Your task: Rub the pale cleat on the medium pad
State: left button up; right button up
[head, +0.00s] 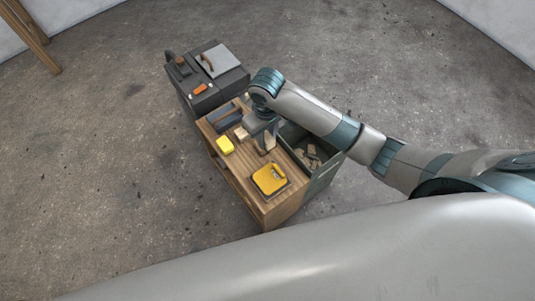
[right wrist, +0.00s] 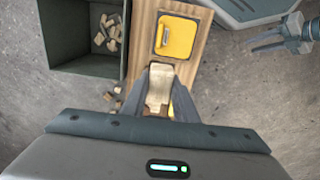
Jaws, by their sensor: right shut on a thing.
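A pale wooden cleat (right wrist: 158,88) is between the fingers of my right gripper (right wrist: 160,95), which is shut on it. In the head view my right gripper (head: 267,147) is over the wooden bench top. A yellow pad (head: 270,179) with a small grey mark lies on the near end of the bench; it also shows in the right wrist view (right wrist: 175,36), ahead of the cleat and apart from it. A yellow block (head: 225,145) lies at the bench's left edge. I cannot tell which is the medium pad. My left gripper (right wrist: 262,42) shows open and empty at the right wrist view's upper right.
The wooden bench (head: 248,183) has a dark green bin (head: 325,163) with several wood scraps along its right side. A dark cabinet (head: 215,91) with an orange item (head: 200,89) stands behind. A pale block (head: 242,133) lies near my right gripper. Concrete floor surrounds them.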

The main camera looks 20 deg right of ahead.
notch_tip(320, 180, up, 9)
jog(key=w, duration=0.3)
jog(key=s+d+r+m, duration=0.2)
jog(key=s+d+r, duration=0.1)
jog(key=r, duration=0.5)
jog(key=s+d+r+m, duration=0.2)
jog(key=s+d+r, duration=0.2)
jog(key=r, duration=0.4)
jog(key=shift+r, duration=0.25)
